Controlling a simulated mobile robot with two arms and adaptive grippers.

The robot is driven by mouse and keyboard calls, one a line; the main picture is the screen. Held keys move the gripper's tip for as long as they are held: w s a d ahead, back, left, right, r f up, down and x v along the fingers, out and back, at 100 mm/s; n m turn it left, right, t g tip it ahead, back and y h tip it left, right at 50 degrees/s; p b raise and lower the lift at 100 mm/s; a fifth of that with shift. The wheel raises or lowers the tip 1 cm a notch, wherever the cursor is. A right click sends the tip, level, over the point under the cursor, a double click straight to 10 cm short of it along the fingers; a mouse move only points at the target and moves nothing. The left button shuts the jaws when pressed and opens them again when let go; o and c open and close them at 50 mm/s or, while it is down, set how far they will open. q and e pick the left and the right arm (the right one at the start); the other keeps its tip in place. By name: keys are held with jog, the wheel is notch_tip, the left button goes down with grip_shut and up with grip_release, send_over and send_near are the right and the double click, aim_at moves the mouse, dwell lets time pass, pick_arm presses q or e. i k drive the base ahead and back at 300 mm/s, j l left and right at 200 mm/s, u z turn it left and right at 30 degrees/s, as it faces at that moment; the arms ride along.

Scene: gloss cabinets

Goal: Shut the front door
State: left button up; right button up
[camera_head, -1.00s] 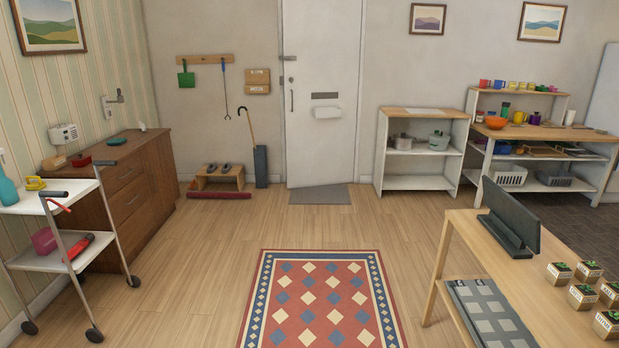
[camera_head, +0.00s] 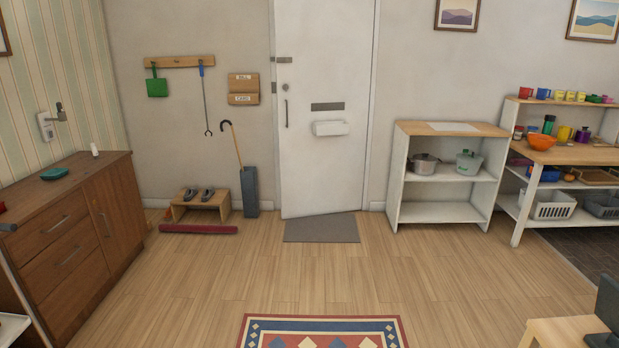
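The front door (camera_head: 325,165) is white and stands in the back wall, with a dark slot, a white box below the slot and a long dark handle (camera_head: 286,113) near its left edge. Its bottom edge slants, lower on the left than on the right, so it appears slightly ajar with the handle side swung toward me. A metal latch piece (camera_head: 282,59) is at the upper left of the door. Neither of my grippers is in view.
A grey doormat (camera_head: 322,229) lies before the door. A shoe bench (camera_head: 201,206), red roll (camera_head: 198,229) and umbrella stand (camera_head: 250,191) are left of it. A white shelf (camera_head: 443,213) is right. Bare floor lies between the patterned rug (camera_head: 320,322) and the doormat.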

aim_at(327, 45)
jog(key=i, duration=4.3)
